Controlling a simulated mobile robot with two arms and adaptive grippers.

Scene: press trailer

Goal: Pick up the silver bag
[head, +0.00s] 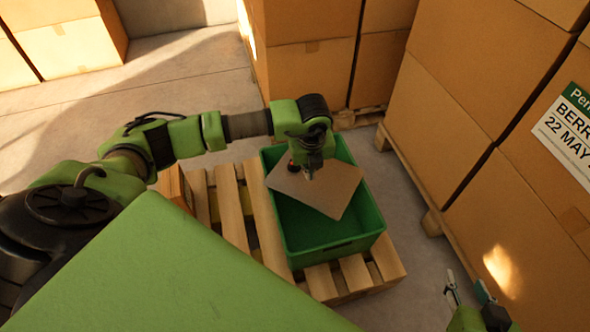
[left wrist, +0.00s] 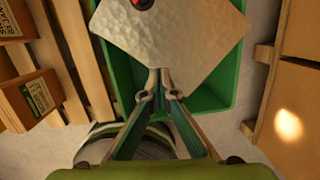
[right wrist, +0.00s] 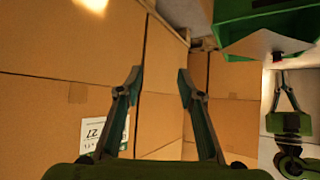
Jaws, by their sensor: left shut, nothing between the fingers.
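The silver bag (head: 335,192) is a flat, dimpled, greyish sheet-like piece lying tilted in the green crate (head: 335,246). It fills much of the upper left wrist view (left wrist: 185,35) and shows edge-on in the right wrist view (right wrist: 265,43). A small red and black piece (left wrist: 140,3) sits on its far part. My left gripper (head: 309,174) points down over the bag. Its fingertips (left wrist: 160,72) are together at the bag's near edge, with nothing between them. I cannot tell whether they touch it. My right gripper (head: 468,288) is open and empty, right of the crate.
The crate stands on a wooden pallet (head: 233,205). A small brown box (head: 173,187) is on the pallet's left side. Tall carton stacks stand behind (head: 305,75) and to the right (head: 455,80), the right one on its own pallet. Bare floor (head: 400,200) lies between crate and right stack.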

